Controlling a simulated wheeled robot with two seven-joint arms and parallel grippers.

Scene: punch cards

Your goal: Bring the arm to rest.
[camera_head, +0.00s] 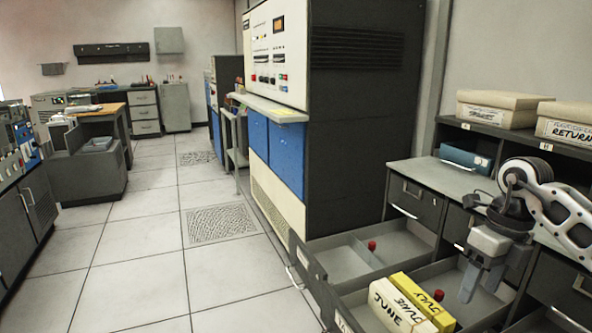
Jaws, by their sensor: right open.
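My right gripper (480,280) hangs from my right arm at the right of the head view. It points down over the right part of an open drawer (345,262). Its two fingers are apart, with nothing visible between them. A cream block marked JUNE (393,308) and a yellow block marked JULY (424,300) stand side by side in the drawer, left of the gripper and apart from it. My left gripper is not in view.
The cabinet counter (440,177) carries a blue box (466,160). Lidded boxes, one marked RETURN (566,122), sit on the shelf above. A tall computer cabinet (350,110) stands behind the drawer. The tiled floor (130,270) at left is clear.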

